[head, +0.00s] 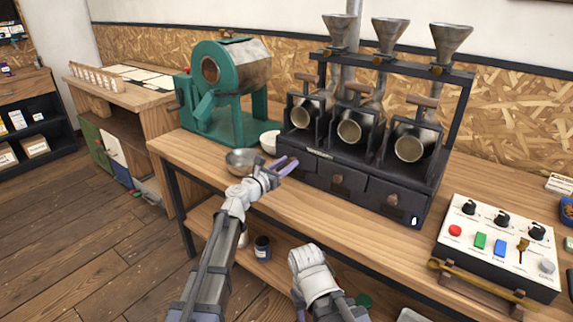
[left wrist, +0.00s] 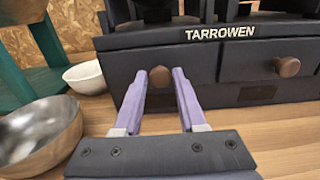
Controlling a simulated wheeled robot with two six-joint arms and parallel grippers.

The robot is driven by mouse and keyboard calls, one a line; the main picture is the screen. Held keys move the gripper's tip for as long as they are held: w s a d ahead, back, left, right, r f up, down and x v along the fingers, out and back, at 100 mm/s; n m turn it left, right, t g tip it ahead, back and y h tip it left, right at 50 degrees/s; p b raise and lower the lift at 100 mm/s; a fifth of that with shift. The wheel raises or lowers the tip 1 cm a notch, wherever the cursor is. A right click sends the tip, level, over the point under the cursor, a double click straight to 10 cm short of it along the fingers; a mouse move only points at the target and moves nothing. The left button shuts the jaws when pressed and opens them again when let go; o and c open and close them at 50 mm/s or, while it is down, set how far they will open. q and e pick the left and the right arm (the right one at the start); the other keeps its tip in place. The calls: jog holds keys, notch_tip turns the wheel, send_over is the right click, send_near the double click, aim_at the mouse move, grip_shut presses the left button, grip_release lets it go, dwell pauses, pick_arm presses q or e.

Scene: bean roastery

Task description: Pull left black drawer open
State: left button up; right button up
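The black cabinet under the three-funnel machine has a row of drawers. The left black drawer (left wrist: 212,95) looks closed in the left wrist view, and its round brown knob (left wrist: 160,77) shows between my fingers. My left gripper (head: 290,165) is in front of this drawer in the head view and partly hides it. The left wrist view shows its two lavender fingers (left wrist: 160,88) apart, one on each side of the knob; contact cannot be told. The middle drawer's knob (head: 337,180) is to the right. My right arm shows low in the head view, but its fingertips cannot be made out.
A metal bowl (head: 242,161) and a white bowl (head: 269,142) stand left of the cabinet, close to my left gripper. A green roaster (head: 225,120) is behind them. A control box (head: 500,240) is at the right. The bench front is mostly clear.

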pick_arm(q)
grip_shut()
dwell(1.0)
